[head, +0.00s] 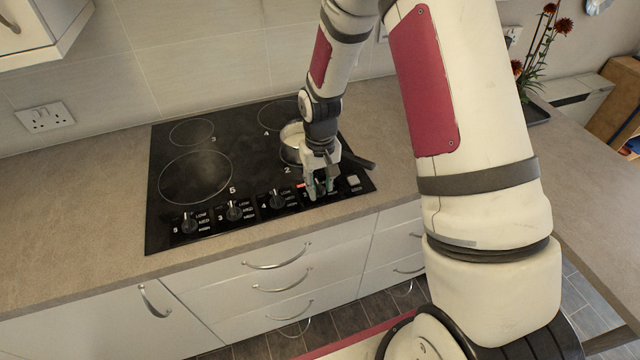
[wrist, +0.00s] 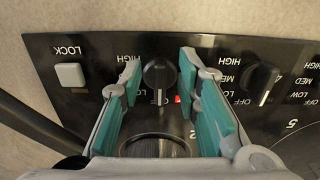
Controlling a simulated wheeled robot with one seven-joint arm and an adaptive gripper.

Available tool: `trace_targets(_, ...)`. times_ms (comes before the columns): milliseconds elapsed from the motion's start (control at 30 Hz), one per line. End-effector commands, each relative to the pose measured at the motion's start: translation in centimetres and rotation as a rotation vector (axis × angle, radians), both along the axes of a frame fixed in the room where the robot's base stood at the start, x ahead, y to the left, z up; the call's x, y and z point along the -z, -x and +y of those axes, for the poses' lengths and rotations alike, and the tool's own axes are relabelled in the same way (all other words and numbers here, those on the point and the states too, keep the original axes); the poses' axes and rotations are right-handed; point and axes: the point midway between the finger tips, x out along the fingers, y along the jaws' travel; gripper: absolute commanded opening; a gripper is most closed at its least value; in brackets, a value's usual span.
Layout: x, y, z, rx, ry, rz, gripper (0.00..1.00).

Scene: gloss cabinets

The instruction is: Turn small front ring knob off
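The black hob (head: 210,140) has a row of dark knobs along its front edge. My gripper (head: 319,190) is over the rightmost knob, which it mostly hides in the head view. In the wrist view that black knob (wrist: 160,76) stands between the teal fingertips of my gripper (wrist: 164,85). The fingers are open, one on each side, with a visible gap to the knob. A red light (wrist: 178,99) glows beside this knob. The knob's number cannot be read. A pot (head: 292,135) with pale contents stands on the right front ring, marked 2.
Other knobs stand to the left, the nearest being knob 4 (head: 277,199), also in the wrist view (wrist: 261,83). A pale lock button (head: 353,180) lies to the right. The pot's dark handle (head: 358,161) points right, close to my gripper. The left rings are bare.

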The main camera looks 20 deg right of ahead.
Motion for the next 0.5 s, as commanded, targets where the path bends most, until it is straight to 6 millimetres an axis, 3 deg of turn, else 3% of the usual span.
trace_targets(167,-1.8,-0.1,0.0,0.001,0.0,-0.004,0.3)
trace_targets(500,-8.6,-0.1,0.0,0.0,0.0,-0.005,0.3)
